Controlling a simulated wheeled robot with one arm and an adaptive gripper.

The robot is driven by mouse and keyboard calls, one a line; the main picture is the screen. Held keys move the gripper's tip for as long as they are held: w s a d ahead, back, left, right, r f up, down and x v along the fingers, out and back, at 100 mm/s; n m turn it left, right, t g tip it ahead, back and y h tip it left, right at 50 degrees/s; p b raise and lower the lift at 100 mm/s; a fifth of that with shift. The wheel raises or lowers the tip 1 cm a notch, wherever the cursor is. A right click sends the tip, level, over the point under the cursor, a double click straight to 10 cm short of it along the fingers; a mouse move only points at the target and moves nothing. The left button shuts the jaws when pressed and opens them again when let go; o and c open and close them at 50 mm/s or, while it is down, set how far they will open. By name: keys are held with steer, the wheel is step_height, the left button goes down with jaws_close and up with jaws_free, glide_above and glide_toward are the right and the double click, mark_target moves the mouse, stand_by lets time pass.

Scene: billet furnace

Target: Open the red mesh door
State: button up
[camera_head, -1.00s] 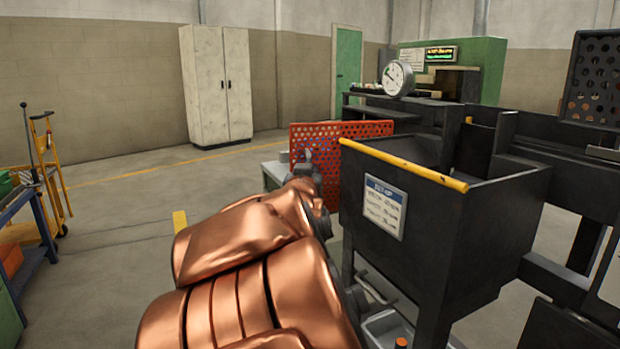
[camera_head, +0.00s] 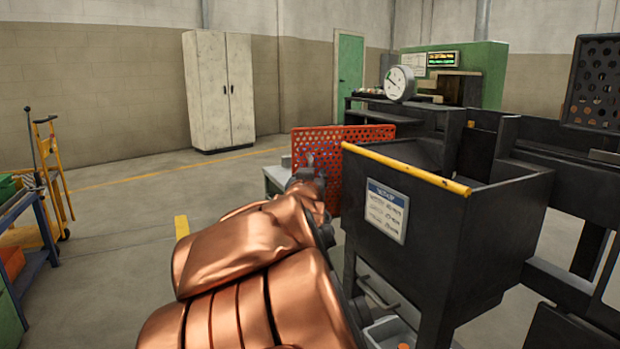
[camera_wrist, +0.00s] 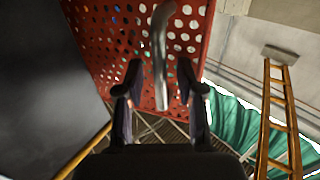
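The red mesh door (camera_head: 352,134) stands upright behind the black bin, with its left part and top edge showing. The bin and my arm hide its lower right. In the wrist view the perforated red panel (camera_wrist: 95,35) fills the upper middle. A curved grey metal handle (camera_wrist: 158,38) runs down in front of it. My gripper (camera_wrist: 160,82) is open, its two dark fingers on either side of the handle's lower part, with visible gaps to it. In the head view my gripper (camera_head: 308,172) is small and partly hidden at the door's left part.
The black bin (camera_head: 400,250) with a yellow bar (camera_head: 405,166) stands close right of my arm. A gauge (camera_head: 399,82) stands beyond the door. A blue cart (camera_head: 25,225) and yellow trolley (camera_head: 50,165) are at left. The floor between is clear.

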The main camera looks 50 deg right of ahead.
steer(key=v, duration=0.7)
steer(key=shift+s+a, duration=0.2)
stand_by(0.8)
steer(key=a+f+n+g+y, duration=0.25)
steer(key=a+f+y, duration=0.35)
steer(key=a+f, duration=0.5)
steer(key=a+f+n+g+y, duration=0.25)
steer(key=a+f+y, duration=0.35)
steer(key=a+f, duration=0.5)
steer(key=s+a+f+n+g+y, duration=0.1)
steer(key=s+a+f+n+g, duration=0.1)
steer(key=s, duration=0.5)
steer(key=s+a+f+n+g, duration=0.2)
steer(key=s+a+f+g, duration=0.1)
steer(key=s, duration=0.5)
steer(key=s+a+f+n+g+y, duration=0.1)
steer(key=s+a+f+n+g, duration=0.1)
steer(key=s, duration=0.6)
steer(key=shift+a+f+g+y, duration=0.3)
steer(key=shift+a+f+g, duration=0.45)
steer(key=shift+g, duration=0.45)
